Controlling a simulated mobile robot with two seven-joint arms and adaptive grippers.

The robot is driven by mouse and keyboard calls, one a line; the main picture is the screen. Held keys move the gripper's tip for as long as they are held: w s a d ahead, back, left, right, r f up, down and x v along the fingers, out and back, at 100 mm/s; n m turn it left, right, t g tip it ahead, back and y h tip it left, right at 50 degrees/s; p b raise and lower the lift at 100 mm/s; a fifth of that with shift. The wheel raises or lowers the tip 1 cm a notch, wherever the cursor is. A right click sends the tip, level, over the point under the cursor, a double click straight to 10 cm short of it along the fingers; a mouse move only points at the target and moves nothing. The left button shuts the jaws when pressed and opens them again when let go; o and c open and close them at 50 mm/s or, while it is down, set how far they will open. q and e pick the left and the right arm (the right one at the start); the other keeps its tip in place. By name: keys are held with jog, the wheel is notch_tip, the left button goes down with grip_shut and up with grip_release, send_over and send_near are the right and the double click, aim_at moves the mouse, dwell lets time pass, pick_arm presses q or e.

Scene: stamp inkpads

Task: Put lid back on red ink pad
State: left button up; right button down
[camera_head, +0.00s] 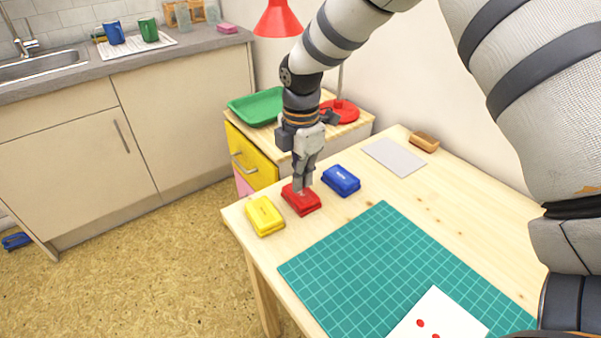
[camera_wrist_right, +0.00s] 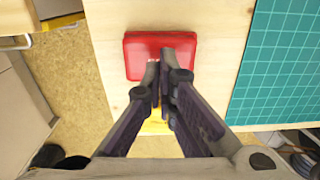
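The red ink pad (camera_head: 301,205) sits on the wooden table between the yellow and blue ink pads. Its red top (camera_wrist_right: 135,58) looks covered by a red lid, with no bare ink surface showing. My right gripper (camera_head: 303,188) points down onto the middle of this red top. In the right wrist view its fingertips (camera_wrist_right: 164,68) are close together at the near edge of the red top, touching or just above it. I see nothing clearly gripped between them. My left gripper is not in view.
The yellow ink pad (camera_head: 265,216) is close on the left and the blue ink pad (camera_head: 341,181) on the right. A green cutting mat (camera_head: 345,250) with white paper (camera_head: 455,318) lies in front. A grey sheet (camera_head: 394,157) and brown block (camera_head: 425,141) lie behind.

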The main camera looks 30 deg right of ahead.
jog(key=shift+f, duration=1)
jog(key=shift+r, duration=0.1)
jog(key=shift+r+p, duration=0.3)
jog(key=shift+r, duration=3.15)
